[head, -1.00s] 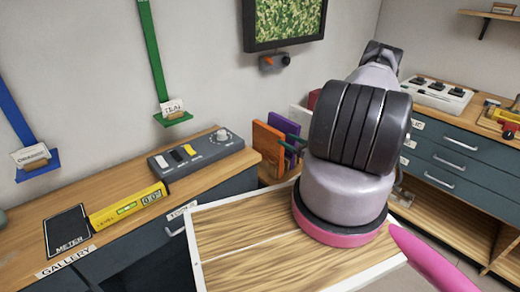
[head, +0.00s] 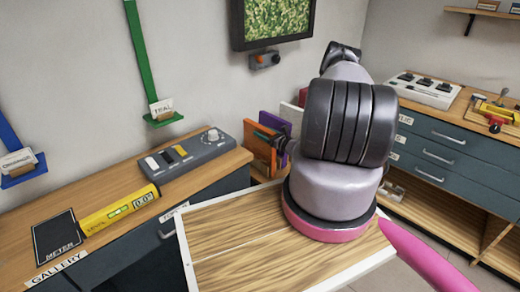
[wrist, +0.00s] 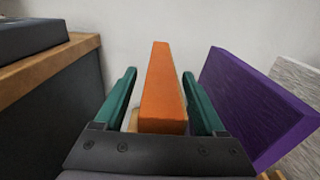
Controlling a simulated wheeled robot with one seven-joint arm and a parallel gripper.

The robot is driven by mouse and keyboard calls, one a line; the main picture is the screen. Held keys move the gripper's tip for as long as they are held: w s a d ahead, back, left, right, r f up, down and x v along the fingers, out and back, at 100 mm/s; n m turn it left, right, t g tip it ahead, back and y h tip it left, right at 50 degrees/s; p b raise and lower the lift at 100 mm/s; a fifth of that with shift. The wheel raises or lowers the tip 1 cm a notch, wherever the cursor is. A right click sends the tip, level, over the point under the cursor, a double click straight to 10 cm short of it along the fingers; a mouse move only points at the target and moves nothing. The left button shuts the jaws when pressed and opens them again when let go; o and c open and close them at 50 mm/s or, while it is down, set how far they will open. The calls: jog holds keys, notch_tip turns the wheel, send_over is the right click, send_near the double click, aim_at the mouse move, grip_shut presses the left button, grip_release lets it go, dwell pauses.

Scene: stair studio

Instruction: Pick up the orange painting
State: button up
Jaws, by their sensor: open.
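The orange painting (wrist: 162,90) stands upright on edge in the wrist view, between the two green fingers of my gripper (wrist: 160,100). The gripper is open, with a gap showing on the left side of the painting; the right finger is close to it. In the head view the orange painting (head: 257,151) shows beside the bench end, partly hidden by my gripper (head: 272,138) and arm. A purple painting (wrist: 252,100) stands just to the right of it.
A pale painting (wrist: 298,75) stands beyond the purple one. The left workbench (wrist: 60,65) has its end close to the left finger. A bench with a grey control box (head: 187,155) is at left, and a drawer cabinet (head: 440,150) is at right.

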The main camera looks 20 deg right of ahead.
jog(key=shift+w, duration=0.15)
grip_shut()
dwell(1.4)
